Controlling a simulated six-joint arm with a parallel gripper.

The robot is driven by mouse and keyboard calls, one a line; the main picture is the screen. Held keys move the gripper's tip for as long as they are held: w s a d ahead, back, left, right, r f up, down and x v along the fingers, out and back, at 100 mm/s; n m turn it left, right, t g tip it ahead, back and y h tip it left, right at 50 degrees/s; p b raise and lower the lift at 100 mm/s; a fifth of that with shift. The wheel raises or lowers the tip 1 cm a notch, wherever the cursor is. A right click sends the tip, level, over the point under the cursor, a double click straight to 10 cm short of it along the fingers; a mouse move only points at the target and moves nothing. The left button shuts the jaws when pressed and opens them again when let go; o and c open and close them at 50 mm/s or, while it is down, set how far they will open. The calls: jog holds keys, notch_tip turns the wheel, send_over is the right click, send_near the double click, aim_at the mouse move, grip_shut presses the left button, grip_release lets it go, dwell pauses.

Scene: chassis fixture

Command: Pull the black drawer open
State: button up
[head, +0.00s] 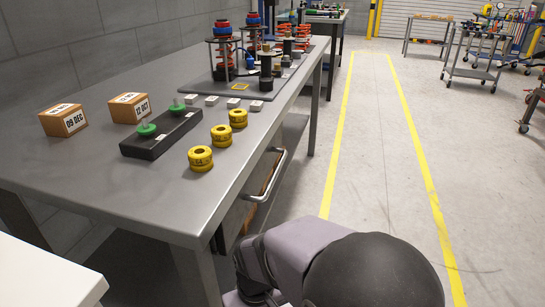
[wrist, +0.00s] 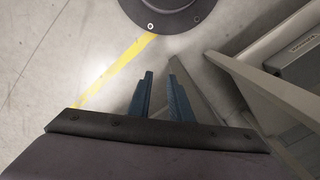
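Under the near side of the grey workbench in the head view, a bright metal bar handle (head: 268,178) stands out from a narrow front. The drawer it seems to belong to is mostly hidden below the tabletop, and its black colour cannot be made out. My gripper (wrist: 160,78) shows in the wrist view with two dark blue fingers apart and nothing between them. The floor lies beyond the fingers, and the handle is not clearly seen there. In the head view my arm fills the bottom centre, and the fingers cannot be made out.
The workbench (head: 110,180) bears yellow rings (head: 201,158), a black tray (head: 160,136) and two boxes (head: 129,108). Grey beams (wrist: 265,85) run along the right of the wrist view. The floor aisle (head: 375,150) between yellow lines is clear.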

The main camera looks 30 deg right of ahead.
jog(key=w+d+r+m+p, duration=0.2)
jog(key=w+d+r+p, duration=0.15)
jog(key=r+p, duration=0.5)
jog(key=w+d+r+m+p, duration=0.2)
jog(key=d+r+p, duration=0.3)
jog(key=r+p, duration=0.4)
jog(key=m+t+y+p, duration=0.2)
jog(key=m+p, duration=0.2)
jog(key=p, duration=1.5)
send_near(276, 172)
jog(key=shift+p+x, duration=0.75)
jog(key=shift+x, duration=3)
jog(key=shift+w+a, duration=0.1)
grip_shut()
